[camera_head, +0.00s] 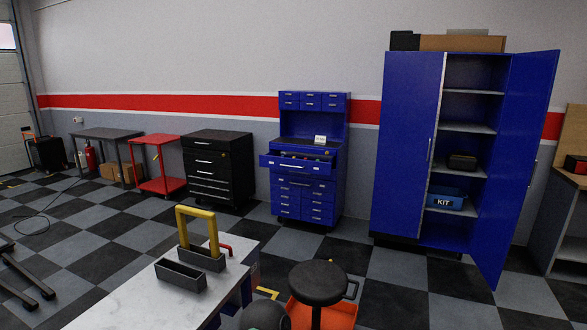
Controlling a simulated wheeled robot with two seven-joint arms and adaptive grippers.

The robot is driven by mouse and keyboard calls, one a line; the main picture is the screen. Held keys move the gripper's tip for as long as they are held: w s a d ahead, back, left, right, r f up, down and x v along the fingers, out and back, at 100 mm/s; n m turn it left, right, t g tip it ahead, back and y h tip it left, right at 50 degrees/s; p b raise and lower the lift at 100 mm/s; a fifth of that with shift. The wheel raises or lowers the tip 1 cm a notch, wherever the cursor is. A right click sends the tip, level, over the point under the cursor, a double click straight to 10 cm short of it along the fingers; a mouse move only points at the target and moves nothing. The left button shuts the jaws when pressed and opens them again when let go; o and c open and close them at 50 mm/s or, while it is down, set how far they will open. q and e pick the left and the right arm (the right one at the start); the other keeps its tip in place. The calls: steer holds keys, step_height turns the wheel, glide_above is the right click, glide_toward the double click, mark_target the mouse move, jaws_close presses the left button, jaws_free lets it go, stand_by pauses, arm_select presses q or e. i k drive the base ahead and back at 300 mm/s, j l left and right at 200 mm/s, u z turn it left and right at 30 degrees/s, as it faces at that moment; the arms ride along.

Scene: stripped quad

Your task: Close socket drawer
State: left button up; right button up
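The blue tool cabinet (334,192) stands against the far wall. One wide drawer (296,167) in it is pulled out below the worktop, and small coloured items lie inside. A small white card with print too small to read (320,139) stands on the worktop above it. The other drawers of this cabinet look shut. I cannot read any label that names the socket drawer. Neither of my grippers is in view, and nothing touches the open drawer.
A black tool chest (226,163) is left of the blue cabinet. A tall blue locker (408,140) with an open door is right.

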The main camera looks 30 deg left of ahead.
mark_target(273, 160)
steer(key=i+l+z, duration=0.1)
steer(key=i+z, duration=0.15)
steer(key=i, duration=1.15)
steer(key=i+l+u, duration=0.1)
steer(key=i, duration=0.6)
steer(key=i+l, duration=0.15)
steer(key=i, duration=0.55)
steer(key=i+u, duration=0.25)
steer(key=i, duration=0.75)
steer(key=i+l+u, duration=0.1)
steer(key=i+u, duration=0.2)
steer(key=i, duration=0.65)
steer(key=i+j+u, duration=0.15)
steer(key=i+u, duration=0.55)
steer(key=i, duration=0.2)
steer(key=i+u, duration=0.4)
steer(key=i+l, duration=0.05)
steer(key=i, duration=0.05)
